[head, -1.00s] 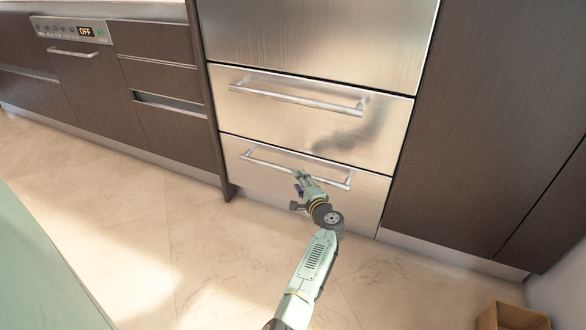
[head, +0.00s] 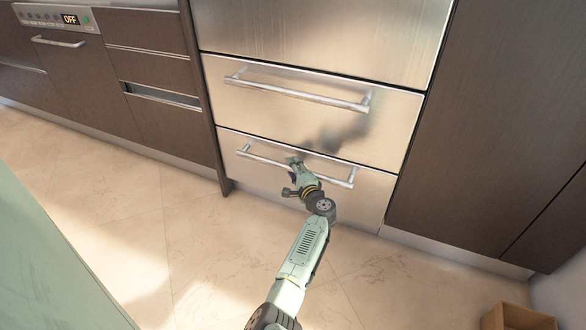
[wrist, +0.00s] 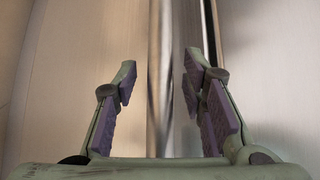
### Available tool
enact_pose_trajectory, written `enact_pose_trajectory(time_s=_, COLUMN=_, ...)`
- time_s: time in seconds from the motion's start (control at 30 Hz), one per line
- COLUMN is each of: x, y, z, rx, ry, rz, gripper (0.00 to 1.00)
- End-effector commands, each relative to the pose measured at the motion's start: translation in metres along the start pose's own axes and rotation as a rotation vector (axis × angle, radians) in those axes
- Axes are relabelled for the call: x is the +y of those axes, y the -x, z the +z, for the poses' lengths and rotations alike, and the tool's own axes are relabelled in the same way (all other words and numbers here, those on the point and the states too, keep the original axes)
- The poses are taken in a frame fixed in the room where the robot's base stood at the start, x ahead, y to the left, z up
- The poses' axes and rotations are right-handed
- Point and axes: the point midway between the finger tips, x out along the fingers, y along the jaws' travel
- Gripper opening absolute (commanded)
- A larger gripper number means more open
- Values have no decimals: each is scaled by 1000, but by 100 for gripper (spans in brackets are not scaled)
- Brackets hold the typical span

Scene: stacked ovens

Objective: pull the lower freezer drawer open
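The lower freezer drawer (head: 350,209) is a brushed steel front, shut flush under a matching upper drawer. Its long bar handle (head: 335,179) runs across near its top edge. My gripper (head: 292,166) is at the handle, left of its middle. In the wrist view my gripper (wrist: 160,92) is open, with purple pads on either side of the bar handle (wrist: 160,50). The bar runs upright in that view between the two fingers, with a gap to each pad. In the head view my gripper hides a short part of the handle.
The upper drawer (head: 240,105) has its own bar handle (head: 300,94) just above. Dark cabinet panels (head: 470,130) stand to the right. A dishwasher (head: 75,70) reading OFF is at the left. A wooden box (head: 515,318) is on the floor at bottom right. The tiled floor in front is clear.

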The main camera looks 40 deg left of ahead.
Motion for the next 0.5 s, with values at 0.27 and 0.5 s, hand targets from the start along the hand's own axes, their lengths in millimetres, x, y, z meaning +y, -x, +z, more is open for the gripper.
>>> enact_pose_trajectory(time_s=0.27, x=0, y=0, z=0, rx=0, ry=0, rz=0, gripper=23)
enact_pose_trajectory(time_s=0.5, x=0, y=0, z=0, rx=0, ry=0, rz=0, gripper=7)
